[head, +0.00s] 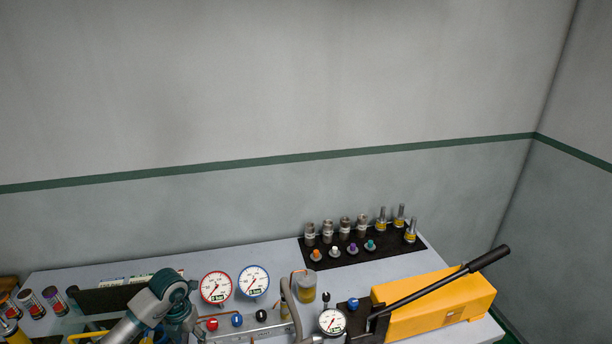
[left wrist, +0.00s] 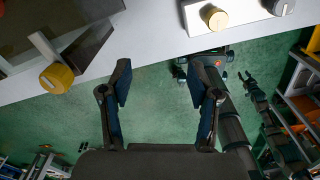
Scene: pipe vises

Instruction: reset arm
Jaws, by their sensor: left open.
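My left gripper (left wrist: 160,95) shows in the left wrist view with its two dark, blue-padded fingers spread apart and nothing between them. It is over the green floor (left wrist: 150,75), just off the edge of the grey table. In the head view my left arm (head: 160,307) comes in at the lower left, in front of the table; its gripper is out of the frame there. My right gripper is not identifiable in either view.
The table (head: 400,262) holds a yellow pump (head: 440,303) with a long black lever, a red gauge (head: 216,288), a blue gauge (head: 254,282), and a black mat (head: 345,258) with several fittings. Spray cans (head: 32,303) stand at the left. A grey wall is behind.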

